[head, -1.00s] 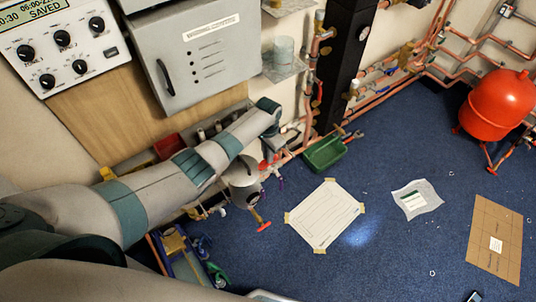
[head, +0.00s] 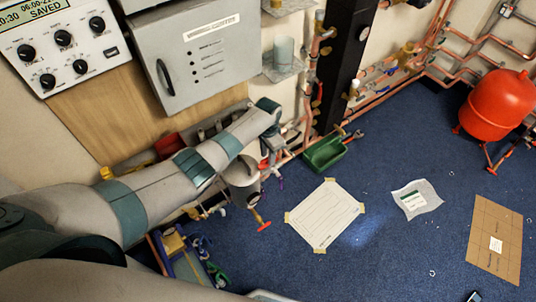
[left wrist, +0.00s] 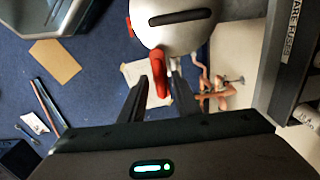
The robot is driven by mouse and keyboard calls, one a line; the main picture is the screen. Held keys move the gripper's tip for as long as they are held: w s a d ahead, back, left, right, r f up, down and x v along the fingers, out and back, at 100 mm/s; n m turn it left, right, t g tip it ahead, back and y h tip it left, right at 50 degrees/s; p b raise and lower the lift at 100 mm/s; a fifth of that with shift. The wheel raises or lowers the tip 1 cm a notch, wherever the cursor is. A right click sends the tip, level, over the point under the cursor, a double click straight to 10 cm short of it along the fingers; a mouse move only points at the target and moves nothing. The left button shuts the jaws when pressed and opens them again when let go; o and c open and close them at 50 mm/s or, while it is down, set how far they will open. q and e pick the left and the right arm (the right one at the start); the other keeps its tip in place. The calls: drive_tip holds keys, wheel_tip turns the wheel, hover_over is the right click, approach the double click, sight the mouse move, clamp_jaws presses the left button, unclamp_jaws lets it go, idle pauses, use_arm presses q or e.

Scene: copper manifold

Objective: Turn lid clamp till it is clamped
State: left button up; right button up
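The lid clamp is a red lever (left wrist: 158,72) at the edge of a round silver lid (left wrist: 170,22) with a dark slot, in the left wrist view. My left gripper (left wrist: 160,78) has its two dark fingers apart, one on each side of the red lever. I see a gap beside the lever and cannot tell if either finger touches it. In the head view the grey pot (head: 240,196) stands below my left forearm, and a small bit of red (head: 263,165) shows beside it. My left gripper (head: 275,157) is small and partly lost among pipes there. My right gripper is not in view.
Copper pipes (head: 375,98) run along the wall behind the pot. A green bin (head: 325,153) stands right of it, and a red-handled valve (head: 264,226) is below. A grey control box (head: 195,55) hangs above.

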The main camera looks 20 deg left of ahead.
use_arm(q)
drive_tip(key=shift+r, duration=0.1)
drive_tip(key=shift+r, duration=0.9)
wheel_tip(320, 180, up, 15)
drive_tip(key=b, duration=0.2)
drive_tip(key=shift+r, duration=0.2)
drive_tip(key=shift+s+f, duration=0.1)
